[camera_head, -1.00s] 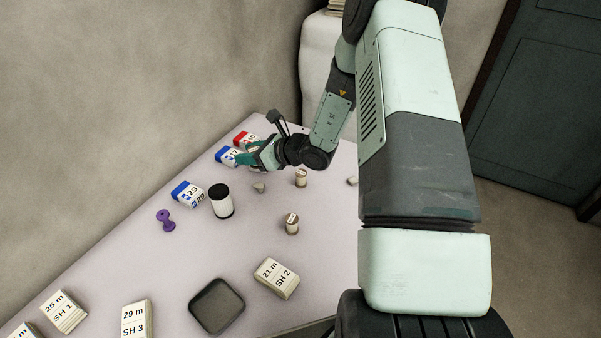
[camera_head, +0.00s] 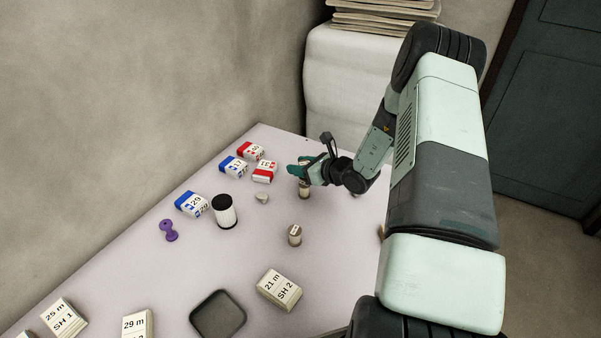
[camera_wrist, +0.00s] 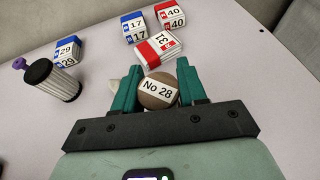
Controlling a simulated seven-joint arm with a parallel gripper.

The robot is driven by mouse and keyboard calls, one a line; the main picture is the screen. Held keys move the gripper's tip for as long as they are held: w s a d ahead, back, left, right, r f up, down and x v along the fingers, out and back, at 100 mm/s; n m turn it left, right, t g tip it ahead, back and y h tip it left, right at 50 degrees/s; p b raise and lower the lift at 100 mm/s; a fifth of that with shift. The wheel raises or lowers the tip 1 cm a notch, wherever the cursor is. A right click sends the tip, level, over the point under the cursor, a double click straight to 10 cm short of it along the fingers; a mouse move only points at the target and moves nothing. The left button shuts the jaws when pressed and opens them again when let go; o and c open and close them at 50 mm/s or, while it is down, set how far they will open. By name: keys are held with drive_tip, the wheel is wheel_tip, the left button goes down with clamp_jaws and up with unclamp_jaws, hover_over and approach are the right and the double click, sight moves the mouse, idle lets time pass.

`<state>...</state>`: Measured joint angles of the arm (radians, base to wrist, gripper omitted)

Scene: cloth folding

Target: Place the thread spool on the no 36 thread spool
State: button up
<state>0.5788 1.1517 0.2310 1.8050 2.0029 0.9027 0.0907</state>
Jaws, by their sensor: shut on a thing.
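A round brown-topped spool labelled No 28 (camera_wrist: 158,92) sits upright between my gripper's two green fingers in the wrist view. My gripper (camera_head: 299,172) is shut on it and shows at the right of the table in the head view. Directly below the fingers is a small beige spool (camera_head: 304,192) standing on the table. Whether the held spool touches the one below cannot be told. That lower spool is hidden in the wrist view. Another small labelled spool (camera_head: 294,236) stands nearer, apart from my gripper. No number 36 is readable.
Left of my gripper are red boxes (camera_head: 251,151), blue boxes (camera_head: 191,204), a grey lump (camera_head: 262,197), a black-and-white cylinder (camera_head: 224,212) and a purple spool (camera_head: 168,230). In front are a dark tray (camera_head: 218,315) and pale SH boxes (camera_head: 279,289). The table middle is fairly clear.

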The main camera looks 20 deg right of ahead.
drive_tip(key=shift+f, duration=1.25)
drive_tip(key=shift+f, duration=0.15)
drive_tip(key=o, duration=1)
drive_tip(key=shift+o, duration=0.2)
drive_tip(key=shift+s+d+r, duration=0.15)
drive_tip(key=shift+r, duration=0.15)
drive_tip(key=v, duration=1.1)
drive_tip(key=shift+s+d, duration=0.15)
drive_tip(key=shift+s, duration=0.05)
